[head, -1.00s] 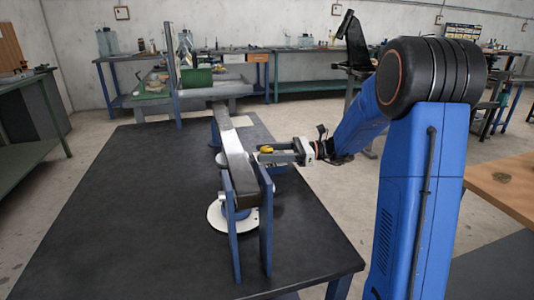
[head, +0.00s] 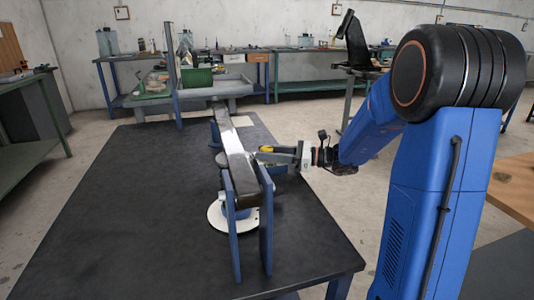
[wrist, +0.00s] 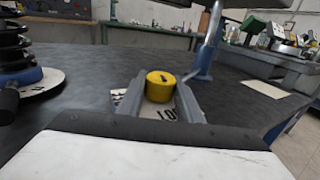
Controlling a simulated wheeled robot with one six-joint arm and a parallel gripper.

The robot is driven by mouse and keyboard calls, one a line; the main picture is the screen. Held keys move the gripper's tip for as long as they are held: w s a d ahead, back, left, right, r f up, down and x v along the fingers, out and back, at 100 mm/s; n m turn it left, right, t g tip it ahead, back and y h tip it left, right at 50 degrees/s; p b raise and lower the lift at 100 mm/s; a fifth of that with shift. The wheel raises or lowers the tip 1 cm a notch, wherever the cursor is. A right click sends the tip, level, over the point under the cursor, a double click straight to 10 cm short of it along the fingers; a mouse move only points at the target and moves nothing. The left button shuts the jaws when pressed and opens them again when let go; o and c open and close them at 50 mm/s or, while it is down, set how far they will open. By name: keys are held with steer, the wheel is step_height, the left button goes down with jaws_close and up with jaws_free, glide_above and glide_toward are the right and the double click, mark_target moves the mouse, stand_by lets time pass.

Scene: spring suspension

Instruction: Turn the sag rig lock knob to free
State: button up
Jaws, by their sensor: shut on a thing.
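The yellow lock knob (wrist: 160,86) is round, with a dark mark on its top face. In the wrist view it sits between the two grey fingers of my gripper (wrist: 161,100), which are shut on it. The sag rig (head: 242,172) is a long metal beam with blue upright plates on the dark table. A pale label with dark lettering (wrist: 168,114) lies below the knob, partly hidden by the fingers.
The dark table (head: 110,215) is clear to the left of the rig. A black spring stack on a blue base (wrist: 20,76) stands at left in the wrist view. Blue posts rise at the table's far end. A green bin (head: 197,78) stands behind.

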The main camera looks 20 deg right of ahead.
mark_target(267, 148)
steer(key=m+t+h, duration=0.5)
steer(key=t, duration=0.1)
steer(key=shift+s+a, duration=0.1)
steer(key=shift+m+t+h, duration=1.5)
steer(key=shift+m+h, duration=0.3)
steer(key=shift+h, duration=0.6)
steer(key=shift+m+h, duration=0.3)
steer(key=shift+h, duration=0.1)
steer(key=o, duration=1)
steer(key=shift+o, duration=0.2)
steer(key=shift+r, duration=0.1)
step_height(267, 148, up, 10)
steer(key=shift+f, duration=0.1)
